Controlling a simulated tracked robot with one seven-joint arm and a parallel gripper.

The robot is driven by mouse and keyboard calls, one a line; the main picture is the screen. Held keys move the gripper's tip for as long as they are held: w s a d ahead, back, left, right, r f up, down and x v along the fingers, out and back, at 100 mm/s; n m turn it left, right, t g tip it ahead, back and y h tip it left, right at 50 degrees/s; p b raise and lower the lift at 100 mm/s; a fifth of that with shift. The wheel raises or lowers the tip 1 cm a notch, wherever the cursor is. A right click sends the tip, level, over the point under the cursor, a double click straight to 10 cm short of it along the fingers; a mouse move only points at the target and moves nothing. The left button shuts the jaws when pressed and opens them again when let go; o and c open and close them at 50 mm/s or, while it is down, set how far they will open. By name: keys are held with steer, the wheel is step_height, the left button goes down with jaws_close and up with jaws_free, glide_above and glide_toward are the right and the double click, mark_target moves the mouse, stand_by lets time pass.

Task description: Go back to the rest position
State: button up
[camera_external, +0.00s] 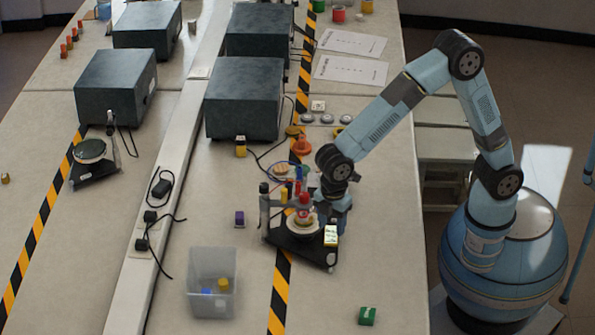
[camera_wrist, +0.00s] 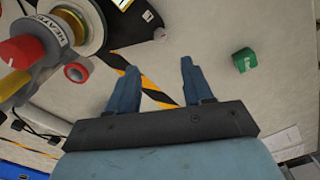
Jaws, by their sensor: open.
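My gripper (camera_wrist: 158,92) shows in the wrist view with its two blue fingers spread apart and nothing between them. Below the fingers are the pale bench top and a yellow-black striped tape. In the external view my blue arm reaches left over the bench, bent high at the elbow. Its wrist hangs down just behind and right of a black stand with a round plate (camera_external: 304,224). The fingertips are hard to make out there. In the wrist view the red knob (camera_wrist: 22,51) of a device lies left of my gripper.
A clear bin (camera_external: 211,283) with small blocks stands left of the stand. A green block (camera_external: 367,316) lies in front, also right of the fingers in the wrist view (camera_wrist: 244,60). Grey boxes (camera_external: 244,98) and an orange cone-like piece (camera_external: 303,146) stand behind. The front-right bench is mostly clear.

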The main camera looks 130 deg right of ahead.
steer(key=shift+r, duration=0.7)
steer(key=s+a+r+m+t, duration=0.1)
steer(key=s+a+r+t, duration=0.1)
steer(key=s+a+r, duration=1.1)
steer(key=s+a+r+t, duration=0.1)
steer(key=s+a, duration=0.2)
steer(key=s, duration=0.6)
steer(key=s+a+r+m+t, duration=0.1)
steer(key=s+a+r+t, duration=0.1)
steer(key=s, duration=0.8)
steer(key=shift+a+r+m+t, duration=0.15)
steer(key=shift+a+m+t, duration=0.15)
steer(key=shift+a, duration=0.25)
steer(key=shift+o, duration=0.5)
steer(key=shift+w, duration=0.15)
